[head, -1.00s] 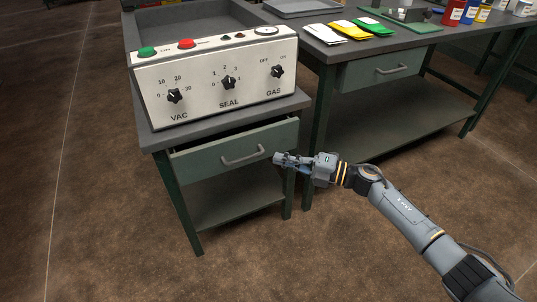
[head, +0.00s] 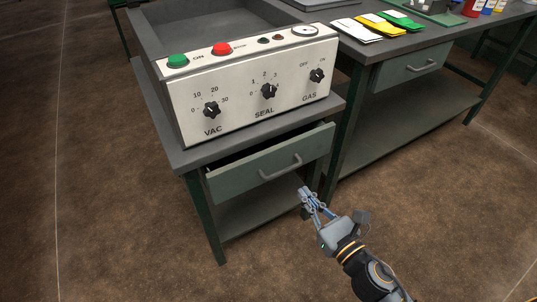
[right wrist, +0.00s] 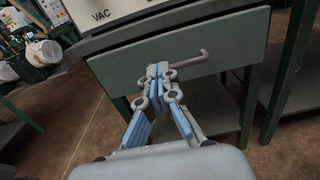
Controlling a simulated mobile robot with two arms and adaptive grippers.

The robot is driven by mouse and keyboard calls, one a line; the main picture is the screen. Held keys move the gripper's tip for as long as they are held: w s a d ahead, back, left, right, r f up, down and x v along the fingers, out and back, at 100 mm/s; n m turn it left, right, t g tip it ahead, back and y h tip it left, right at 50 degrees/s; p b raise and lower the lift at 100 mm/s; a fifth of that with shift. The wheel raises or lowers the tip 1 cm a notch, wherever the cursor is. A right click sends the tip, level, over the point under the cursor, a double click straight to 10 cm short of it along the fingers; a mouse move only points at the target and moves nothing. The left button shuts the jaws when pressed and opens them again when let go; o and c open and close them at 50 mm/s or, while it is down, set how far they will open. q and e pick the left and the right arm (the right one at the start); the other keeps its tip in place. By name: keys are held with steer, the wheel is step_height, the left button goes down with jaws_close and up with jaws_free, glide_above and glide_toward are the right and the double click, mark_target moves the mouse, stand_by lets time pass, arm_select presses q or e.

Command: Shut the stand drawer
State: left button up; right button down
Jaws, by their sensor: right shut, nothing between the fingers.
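The stand drawer (head: 262,168) is a grey-green front with a bar handle (head: 281,167), under the stand with the control panel. It stands partly pulled out, with a dark gap showing above its front at the left. The drawer front also shows in the right wrist view (right wrist: 225,48). My right gripper (head: 305,190) is shut and empty, just in front of the drawer, below and right of the handle in the head view. In the right wrist view its fingertips (right wrist: 158,70) overlap the drawer front, left of the handle; contact cannot be told. My left gripper is out of view.
The white control panel (head: 250,84) with knobs and buttons sits on the stand top above the drawer. A workbench (head: 408,64) with its own drawer stands close on the right. Open brown floor (head: 120,230) lies in front and to the left.

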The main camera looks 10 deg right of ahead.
glide_toward(272, 153)
steer(key=p+x, duration=0.1)
steer(key=x, duration=0.5)
steer(key=shift+a, duration=0.1)
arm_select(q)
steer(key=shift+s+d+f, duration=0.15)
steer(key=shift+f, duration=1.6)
arm_select(e)
steer(key=shift+w+a, duration=0.15)
steer(key=shift+w, duration=0.3)
steer(key=shift+x, duration=1.2)
steer(key=shift+w, duration=0.15)
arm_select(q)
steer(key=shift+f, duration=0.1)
